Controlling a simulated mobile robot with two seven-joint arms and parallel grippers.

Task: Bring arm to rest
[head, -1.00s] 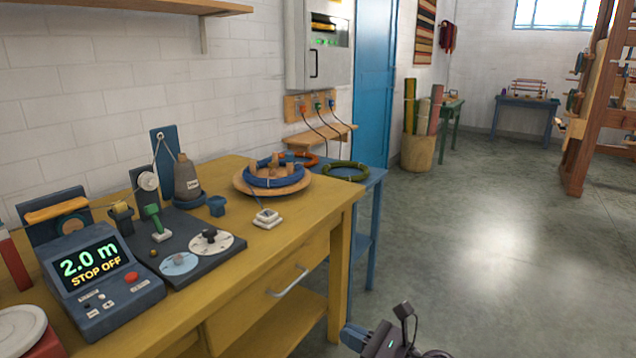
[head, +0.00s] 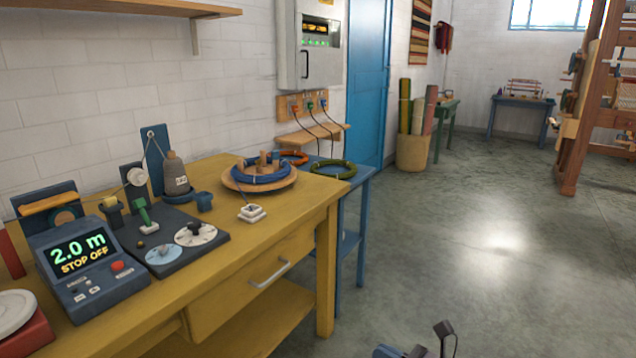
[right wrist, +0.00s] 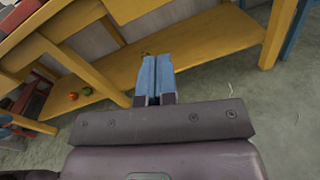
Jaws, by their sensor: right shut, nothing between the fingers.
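My right gripper shows in the right wrist view (right wrist: 155,78), with its two blue fingers pressed together and nothing between them. It hangs in front of the yellow table (head: 225,290), and the table's lower shelf (right wrist: 200,50) lies beyond the fingertips. In the head view only a small dark part of my right arm or gripper (head: 444,335) shows at the bottom edge, to the right of the table, over the floor. My left gripper is not in view.
The table carries a counter box reading "2.0 m STOP OFF" (head: 85,262), a dark board with dials (head: 165,250) and a wooden turntable with a blue coil (head: 260,178). A blue side table (head: 350,200) stands behind. The floor (head: 480,270) at right is clear.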

